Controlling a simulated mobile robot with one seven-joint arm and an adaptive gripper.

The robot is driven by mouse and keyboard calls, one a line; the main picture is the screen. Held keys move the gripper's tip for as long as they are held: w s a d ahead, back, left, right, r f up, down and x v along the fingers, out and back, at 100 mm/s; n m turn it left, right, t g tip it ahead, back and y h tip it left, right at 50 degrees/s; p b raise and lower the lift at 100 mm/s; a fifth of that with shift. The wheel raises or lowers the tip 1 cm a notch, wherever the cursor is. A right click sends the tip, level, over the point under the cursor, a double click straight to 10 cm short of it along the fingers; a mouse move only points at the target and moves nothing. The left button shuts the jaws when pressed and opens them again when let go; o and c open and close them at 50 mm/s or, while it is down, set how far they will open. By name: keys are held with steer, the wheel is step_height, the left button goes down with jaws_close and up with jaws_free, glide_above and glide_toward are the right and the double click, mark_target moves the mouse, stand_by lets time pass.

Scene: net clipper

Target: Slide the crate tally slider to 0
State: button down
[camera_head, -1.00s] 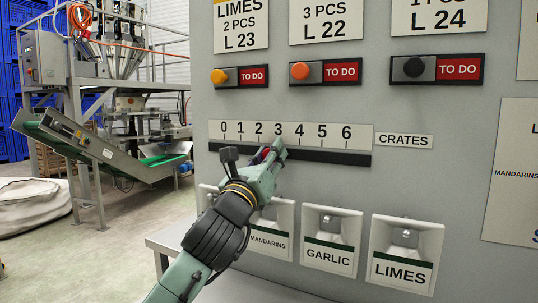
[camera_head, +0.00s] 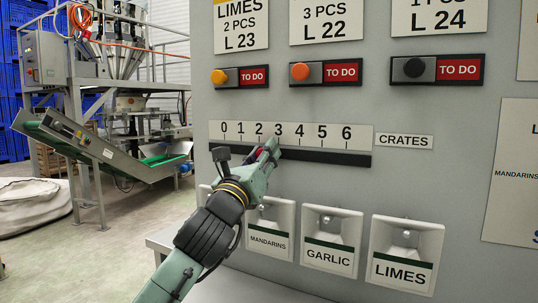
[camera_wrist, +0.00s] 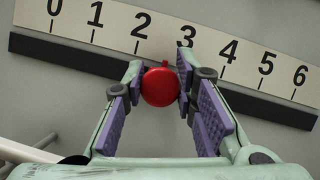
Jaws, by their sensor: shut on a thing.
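The crate tally slider has a round red knob (camera_wrist: 160,87), held between the purple-padded fingers of my gripper (camera_wrist: 164,95) in the wrist view. Its small red pointer sits between 2 and 3 on the white scale (camera_wrist: 112,32), which runs from 0 to 6. In the head view my gripper (camera_head: 266,152) covers most of the knob (camera_head: 258,155). The dark slot (camera_head: 330,156) runs along under the numbers, next to the CRATES label (camera_head: 404,141).
Above the scale are several TO DO switches (camera_head: 342,72) with coloured knobs. Below it are white dispensers for mandarins, garlic (camera_head: 329,242) and limes (camera_head: 406,255). The slot left of the knob looks clear. A conveyor machine (camera_head: 105,150) stands at far left.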

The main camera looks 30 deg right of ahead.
steer(key=p, duration=0.3)
glide_toward(221, 139)
steer(key=x, duration=0.5)
steer(key=c, duration=1.4)
jaws_free()
steer(key=shift+w, duration=0.1)
steer(key=shift+c, duration=0.2)
steer(key=shift+o, duration=0.8)
steer(key=shift+d, duration=0.1)
steer(key=v, duration=1.2)
